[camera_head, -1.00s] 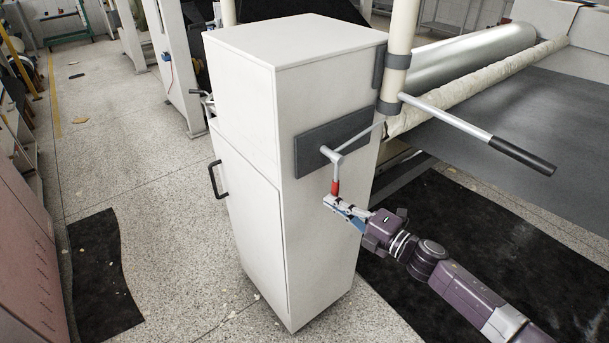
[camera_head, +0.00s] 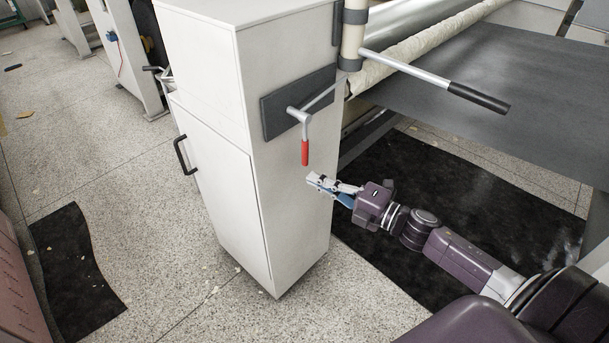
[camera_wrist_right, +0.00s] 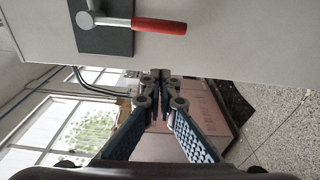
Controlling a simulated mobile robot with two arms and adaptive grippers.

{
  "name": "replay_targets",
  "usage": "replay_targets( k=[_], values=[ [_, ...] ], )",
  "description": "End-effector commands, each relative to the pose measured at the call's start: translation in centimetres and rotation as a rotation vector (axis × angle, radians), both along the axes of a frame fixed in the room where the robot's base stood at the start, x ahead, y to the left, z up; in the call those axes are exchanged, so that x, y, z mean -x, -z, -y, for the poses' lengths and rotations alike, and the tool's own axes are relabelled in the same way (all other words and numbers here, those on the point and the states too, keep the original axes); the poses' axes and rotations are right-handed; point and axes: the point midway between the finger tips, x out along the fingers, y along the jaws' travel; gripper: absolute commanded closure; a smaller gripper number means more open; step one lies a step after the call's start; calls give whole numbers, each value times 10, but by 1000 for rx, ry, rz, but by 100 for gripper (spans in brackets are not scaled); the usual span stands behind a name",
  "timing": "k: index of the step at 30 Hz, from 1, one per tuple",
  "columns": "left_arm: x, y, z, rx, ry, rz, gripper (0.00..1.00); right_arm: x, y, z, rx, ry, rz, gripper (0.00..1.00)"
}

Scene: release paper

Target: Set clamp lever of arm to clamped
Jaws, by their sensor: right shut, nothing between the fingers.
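A grey lever with a red grip (camera_head: 305,152) hangs straight down from its round pivot on a dark plate (camera_head: 274,117) on the side of the white cabinet. A thin grey rod runs from near the pivot up towards the post. In the right wrist view the red grip (camera_wrist_right: 159,26) shows above the fingers. My right gripper (camera_head: 314,179) is shut and empty, just below the lower end of the red grip and apart from it. Its fingertips (camera_wrist_right: 161,76) meet in the right wrist view. My left gripper is not in view.
A metal bar with a black grip (camera_head: 478,96) sticks out from the white post, above and right of the lever. The white cabinet (camera_head: 225,180) has a black door handle (camera_head: 184,155). A dark mat (camera_head: 440,205) lies on the floor beneath my right arm.

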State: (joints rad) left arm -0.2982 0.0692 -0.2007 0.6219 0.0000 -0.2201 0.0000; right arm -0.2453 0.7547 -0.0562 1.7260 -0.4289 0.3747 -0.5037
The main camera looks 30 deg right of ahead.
Motion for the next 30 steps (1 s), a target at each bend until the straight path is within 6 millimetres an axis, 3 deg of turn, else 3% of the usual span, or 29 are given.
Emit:
replay_targets(
  k=[8,26,30],
  values=[
    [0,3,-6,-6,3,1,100,20,1,11,0,0,-1,100],
    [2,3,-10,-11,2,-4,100,21,0,12,-2,1,-1,100],
    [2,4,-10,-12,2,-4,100,20,25,25,-45,54,-56,100]
  ],
)
